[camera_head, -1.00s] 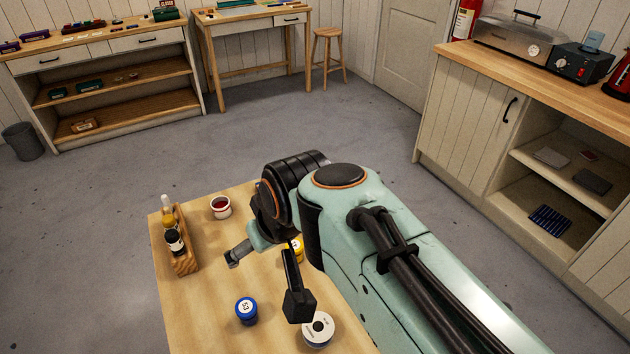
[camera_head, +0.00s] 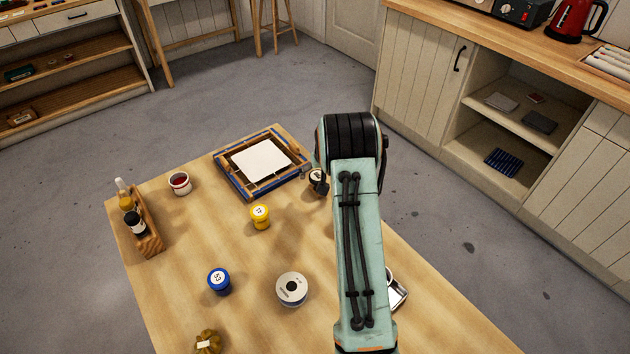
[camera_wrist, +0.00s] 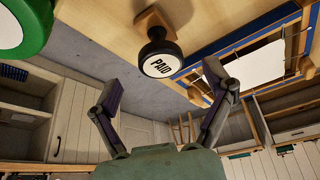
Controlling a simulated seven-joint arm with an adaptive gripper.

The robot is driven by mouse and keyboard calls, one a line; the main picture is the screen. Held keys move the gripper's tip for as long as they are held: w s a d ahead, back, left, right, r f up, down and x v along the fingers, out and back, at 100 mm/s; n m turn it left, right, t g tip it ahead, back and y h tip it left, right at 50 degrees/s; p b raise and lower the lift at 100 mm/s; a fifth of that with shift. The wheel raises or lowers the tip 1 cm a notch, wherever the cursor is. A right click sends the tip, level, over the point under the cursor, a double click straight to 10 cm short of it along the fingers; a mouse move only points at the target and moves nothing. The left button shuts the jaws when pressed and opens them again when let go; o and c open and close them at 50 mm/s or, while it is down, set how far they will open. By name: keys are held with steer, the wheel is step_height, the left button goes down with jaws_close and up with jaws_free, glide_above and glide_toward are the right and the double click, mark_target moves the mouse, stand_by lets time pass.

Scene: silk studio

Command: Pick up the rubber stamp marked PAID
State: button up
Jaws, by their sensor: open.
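The rubber stamp marked PAID (camera_wrist: 158,55) shows in the wrist view with a round black knob and a white label on top. Its wooden base (camera_wrist: 170,12) stands on the table. My gripper (camera_wrist: 162,76) is open and empty, its two fingers apart on either side below the stamp in the picture, with no visible contact. In the head view, a small dark-knobbed thing that looks like the stamp (camera_head: 317,180) stands beside my arm near the screen frame. Most of my gripper is hidden behind the arm there.
A blue-edged wooden frame with white paper (camera_head: 228,183) lies close by. A green-lidded jar (camera_wrist: 22,25) is near the stamp in the wrist view. A yellow jar (camera_head: 260,216), blue jar (camera_head: 219,281), white-topped round item (camera_head: 291,289) and bottle rack (camera_head: 150,238) stand on the table (camera_head: 190,325).

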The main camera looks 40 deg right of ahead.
mark_target(318, 177)
steer(key=x, duration=0.4)
steer(key=shift+f, duration=0.1)
steer(key=shift+c, duration=0.2)
steer(key=c, duration=1.2)
